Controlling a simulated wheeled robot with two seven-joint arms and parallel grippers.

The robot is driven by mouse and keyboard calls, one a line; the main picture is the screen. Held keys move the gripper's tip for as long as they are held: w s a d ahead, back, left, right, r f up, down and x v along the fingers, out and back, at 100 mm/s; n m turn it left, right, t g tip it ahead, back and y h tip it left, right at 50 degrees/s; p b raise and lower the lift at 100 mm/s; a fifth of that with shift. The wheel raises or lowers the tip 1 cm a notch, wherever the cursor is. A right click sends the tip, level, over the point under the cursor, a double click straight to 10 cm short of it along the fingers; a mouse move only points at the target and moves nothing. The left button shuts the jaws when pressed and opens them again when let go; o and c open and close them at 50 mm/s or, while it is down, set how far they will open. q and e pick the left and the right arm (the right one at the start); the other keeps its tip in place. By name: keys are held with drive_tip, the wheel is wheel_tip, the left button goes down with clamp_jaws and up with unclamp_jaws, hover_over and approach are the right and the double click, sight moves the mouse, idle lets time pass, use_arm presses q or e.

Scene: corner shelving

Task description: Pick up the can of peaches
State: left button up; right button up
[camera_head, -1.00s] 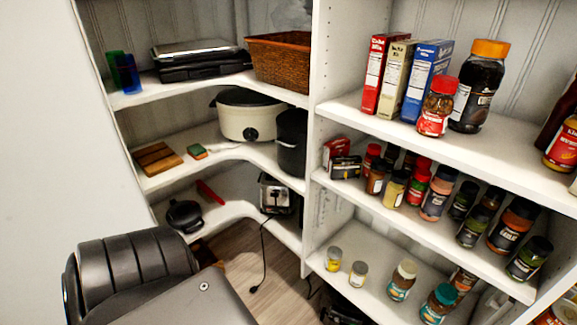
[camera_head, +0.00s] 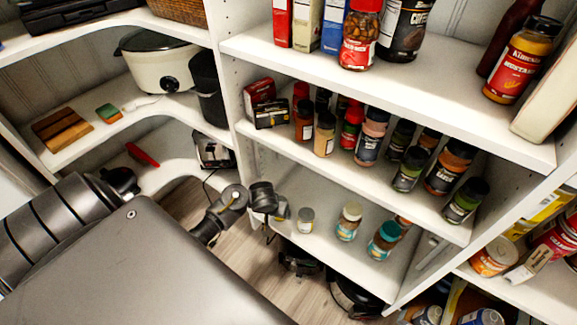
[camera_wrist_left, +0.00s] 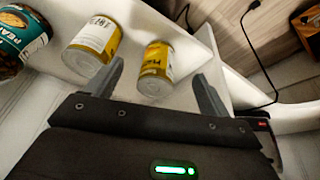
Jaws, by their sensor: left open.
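Two small cans with yellow labels stand on the low right-hand shelf; their labels are too blurred to tell which holds peaches. The near-left can (camera_head: 281,211) is partly hidden by my left gripper (camera_head: 271,208) in the head view. The other can (camera_head: 305,220) stands just right of it. In the left wrist view the first can (camera_wrist_left: 156,70) shows between the open fingers of my left gripper (camera_wrist_left: 160,75), with nothing gripped. The second can (camera_wrist_left: 95,40) is outside the left finger. My right gripper is not in view.
The shelf above (camera_head: 290,150) holds several spice jars and overhangs the low shelf. More cans, one orange (camera_head: 493,258), sit at the far right.

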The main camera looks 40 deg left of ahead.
use_arm(q)
drive_tip(key=w+b, duration=0.1)
drive_tip(key=w+a+b, duration=0.1)
drive_tip(key=w+b, duration=0.1)
drive_tip(key=shift+a+f+y, duration=0.3)
drive_tip(key=shift+a+f, duration=0.1)
drive_tip(key=shift+w+f, duration=0.3)
drive_tip(key=shift+f, duration=0.2)
drive_tip(key=shift+w+a+f+b, duration=0.1)
drive_tip(key=shift+f+b, duration=0.2)
drive_tip(key=shift+b, duration=0.05)
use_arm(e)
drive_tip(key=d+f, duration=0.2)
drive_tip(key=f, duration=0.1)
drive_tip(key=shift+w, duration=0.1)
use_arm(q)
drive_tip(key=shift+w+f, duration=0.1)
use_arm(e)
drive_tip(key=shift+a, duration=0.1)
